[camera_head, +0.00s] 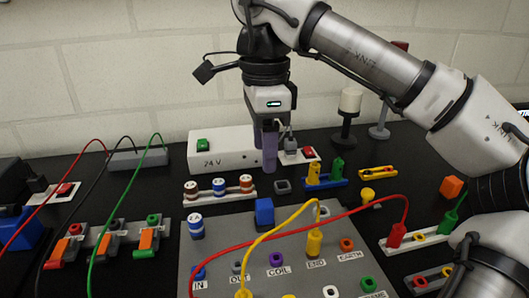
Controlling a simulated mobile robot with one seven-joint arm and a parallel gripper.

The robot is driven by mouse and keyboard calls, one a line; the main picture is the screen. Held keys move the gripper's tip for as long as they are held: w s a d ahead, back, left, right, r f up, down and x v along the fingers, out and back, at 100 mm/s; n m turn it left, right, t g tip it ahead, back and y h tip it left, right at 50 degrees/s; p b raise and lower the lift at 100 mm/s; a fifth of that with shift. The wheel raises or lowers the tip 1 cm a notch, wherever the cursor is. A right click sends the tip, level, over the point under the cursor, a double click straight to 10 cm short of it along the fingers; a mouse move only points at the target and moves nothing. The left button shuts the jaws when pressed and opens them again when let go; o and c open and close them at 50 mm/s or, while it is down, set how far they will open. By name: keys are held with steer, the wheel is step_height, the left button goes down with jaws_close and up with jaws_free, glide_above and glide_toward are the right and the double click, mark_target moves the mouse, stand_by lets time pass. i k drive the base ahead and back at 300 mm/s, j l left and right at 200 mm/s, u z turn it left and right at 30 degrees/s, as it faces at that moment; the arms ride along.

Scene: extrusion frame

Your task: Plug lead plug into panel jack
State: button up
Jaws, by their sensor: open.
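The grey panel (215,248) lies in front with labelled jacks: a grey OUT jack (238,267), a purple COIL jack (277,259) and an orange EARTH jack (347,244). A yellow plug (314,242) stands upright at the END label, and its yellow lead (268,232) loops to another yellow plug (243,293) at the bottom edge. A red plug (396,235) stands in a holder at right; its red lead crosses the panel towards IN. Which lead the task means I cannot tell. My gripper (268,160) points down above the table behind the panel, open, with nothing visible between its fingers.
A white 24 V supply box (222,152) stands behind my gripper. A green plug (448,222) is at right. A blue block (264,212) sits on the panel's back part. Red, black and green leads arch at left over clip terminals (108,240). A wall closes the back.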

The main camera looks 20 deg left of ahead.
mark_target(398, 230)
steer(key=k+l, duration=0.2)
steer(key=k, duration=0.3)
steer(key=k+l, duration=0.2)
steer(key=k, duration=0.25)
